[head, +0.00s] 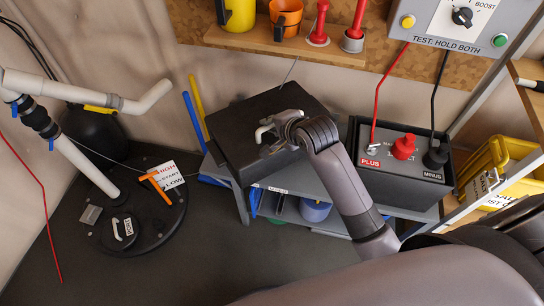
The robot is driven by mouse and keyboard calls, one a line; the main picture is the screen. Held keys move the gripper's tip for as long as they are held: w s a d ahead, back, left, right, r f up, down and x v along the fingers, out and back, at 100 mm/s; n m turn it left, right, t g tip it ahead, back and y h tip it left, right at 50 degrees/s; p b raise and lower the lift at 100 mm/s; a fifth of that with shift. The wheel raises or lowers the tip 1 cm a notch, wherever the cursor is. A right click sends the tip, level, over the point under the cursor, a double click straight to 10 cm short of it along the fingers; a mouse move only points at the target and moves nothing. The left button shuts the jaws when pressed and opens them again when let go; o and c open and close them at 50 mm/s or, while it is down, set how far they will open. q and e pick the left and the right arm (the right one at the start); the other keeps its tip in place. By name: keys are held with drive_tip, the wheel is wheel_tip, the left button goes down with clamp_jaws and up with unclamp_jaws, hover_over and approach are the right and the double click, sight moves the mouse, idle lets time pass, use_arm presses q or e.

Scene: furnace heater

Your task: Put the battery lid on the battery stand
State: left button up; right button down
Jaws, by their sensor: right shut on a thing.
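The battery lid (235,135), a black box-like cover, is in the middle of the head view, over the left part of the grey battery stand (310,180). I cannot tell whether it rests on the stand or hangs just above it. My right gripper (266,133) is shut at the lid's top, on its pale handle; the fingers partly hide the handle. The open battery (400,182) stands on the right part of the stand, with a red PLUS terminal and a black MINUS terminal. My left gripper is not in view.
A wall shelf (290,48) with mugs and red-handled tools is behind. A grey test box (455,25) hangs above the battery, with red and black cables running down. A yellow salt bin (490,165) is right. A round black tank lid (130,215) with pipes is left.

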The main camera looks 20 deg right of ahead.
wheel_tip(320, 180, down, 15)
drive_tip(key=b, duration=0.2)
idle(0.3)
drive_tip(key=c, duration=2)
unclamp_jaws()
drive_tip(key=shift+s, duration=0.1)
drive_tip(key=o, duration=0.4)
drive_tip(key=shift+c, duration=0.2)
drive_tip(key=shift+r, duration=0.1)
drive_tip(key=p+v, duration=0.1)
drive_tip(key=v, duration=1.1)
drive_tip(key=shift+p, duration=0.4)
